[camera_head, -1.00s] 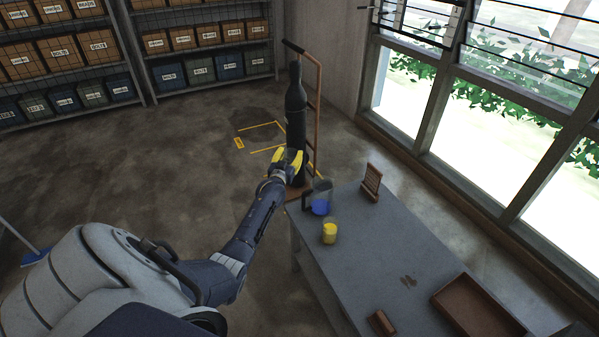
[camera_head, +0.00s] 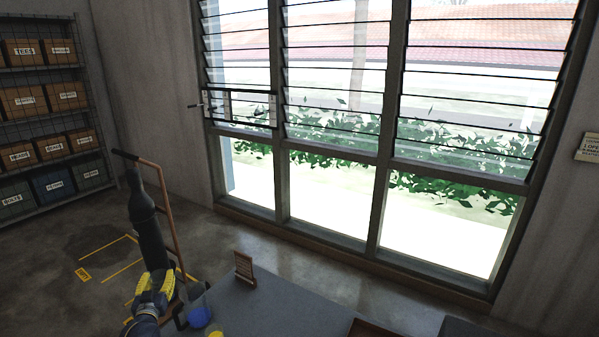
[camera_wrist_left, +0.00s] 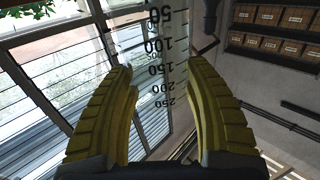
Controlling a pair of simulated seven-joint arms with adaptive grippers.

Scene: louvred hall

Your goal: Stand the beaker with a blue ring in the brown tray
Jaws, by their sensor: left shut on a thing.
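My left gripper (camera_head: 154,292) has yellow fingers and is at the lower left of the head view, in front of a dark gas cylinder. In the left wrist view its fingers (camera_wrist_left: 165,110) are shut on a clear graduated beaker (camera_wrist_left: 155,60) with black numbers. No blue ring can be made out on it. The brown tray (camera_head: 372,328) shows only its far rim at the bottom edge of the head view. My right gripper is not in view.
On the grey table (camera_head: 275,303) are a container with blue contents (camera_head: 199,317), a yellow one (camera_head: 215,334) and a small brown rack (camera_head: 245,268). The gas cylinder (camera_head: 150,235) stands on a trolley (camera_head: 170,210) beyond the gripper. Louvred windows line the back.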

